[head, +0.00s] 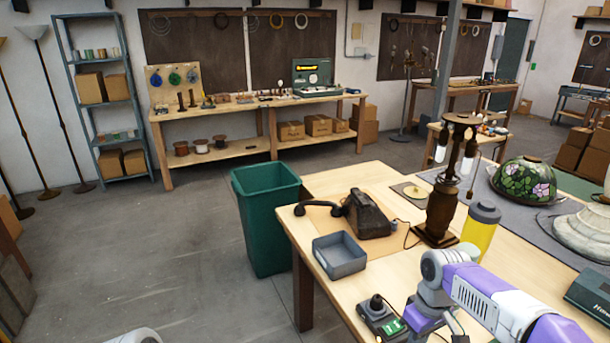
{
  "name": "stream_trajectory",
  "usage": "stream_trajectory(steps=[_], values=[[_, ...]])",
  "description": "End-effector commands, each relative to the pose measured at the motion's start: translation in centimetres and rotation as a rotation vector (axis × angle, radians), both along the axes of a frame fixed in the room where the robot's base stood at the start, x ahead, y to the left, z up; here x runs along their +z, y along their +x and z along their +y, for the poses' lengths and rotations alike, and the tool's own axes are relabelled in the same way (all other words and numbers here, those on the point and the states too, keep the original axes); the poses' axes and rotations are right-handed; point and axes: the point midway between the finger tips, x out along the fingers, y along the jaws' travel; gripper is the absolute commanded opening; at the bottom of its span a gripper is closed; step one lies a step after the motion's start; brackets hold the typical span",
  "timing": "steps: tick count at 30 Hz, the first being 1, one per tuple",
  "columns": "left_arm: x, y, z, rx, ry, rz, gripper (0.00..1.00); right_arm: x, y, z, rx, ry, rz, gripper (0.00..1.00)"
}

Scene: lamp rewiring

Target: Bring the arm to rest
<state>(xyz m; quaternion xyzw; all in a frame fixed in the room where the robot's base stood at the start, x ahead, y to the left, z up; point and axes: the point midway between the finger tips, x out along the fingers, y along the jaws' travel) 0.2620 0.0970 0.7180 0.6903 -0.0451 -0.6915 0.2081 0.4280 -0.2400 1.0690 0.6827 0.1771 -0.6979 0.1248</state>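My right arm, white and purple, reaches in from the lower right over the worktable (390,275). It bends at a grey joint and drops towards the bottom edge of the head view. The fingers of my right gripper do not show. A small rounded white part of mine shows at the bottom left edge; my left gripper is out of view. On the table stand a lamp with a dark wooden base (440,212) and bulbs, a black telephone (368,215), a grey open tray (339,254) and a yellow container with a grey lid (480,232).
A dark device with a knob (380,316) lies close to my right arm. A green stained-glass shade (525,182) and a pale shade (585,232) rest on the right. A green bin (265,220) stands beside the table.

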Motion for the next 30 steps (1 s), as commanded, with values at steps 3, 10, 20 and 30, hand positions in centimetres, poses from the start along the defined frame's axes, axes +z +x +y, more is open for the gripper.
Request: stream_trajectory(steps=[3, 10, 20, 30], values=[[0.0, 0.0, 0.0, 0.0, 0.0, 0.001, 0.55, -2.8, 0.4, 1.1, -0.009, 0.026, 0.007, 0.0], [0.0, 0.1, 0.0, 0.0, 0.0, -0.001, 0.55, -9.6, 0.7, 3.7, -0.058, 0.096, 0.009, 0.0], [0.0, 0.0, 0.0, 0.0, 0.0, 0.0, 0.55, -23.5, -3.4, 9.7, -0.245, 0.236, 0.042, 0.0], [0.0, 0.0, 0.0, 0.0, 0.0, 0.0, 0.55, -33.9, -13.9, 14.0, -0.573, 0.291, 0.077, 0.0]])
